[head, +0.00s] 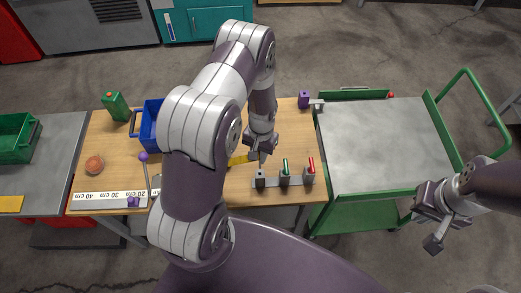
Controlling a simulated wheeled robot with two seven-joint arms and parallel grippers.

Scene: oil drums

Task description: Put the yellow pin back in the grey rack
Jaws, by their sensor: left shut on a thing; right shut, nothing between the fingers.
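The grey rack (298,182) lies near the front edge of the wooden table. Its middle block holds a green pin (285,165) and its right block a red pin (311,164). The left block (260,178) shows no pin standing in it. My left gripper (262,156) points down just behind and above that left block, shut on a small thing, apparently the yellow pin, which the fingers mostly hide.
A yellow piece (238,160) lies partly behind my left arm. A purple block (303,99) stands at the back. The cart top (380,145) is clear.

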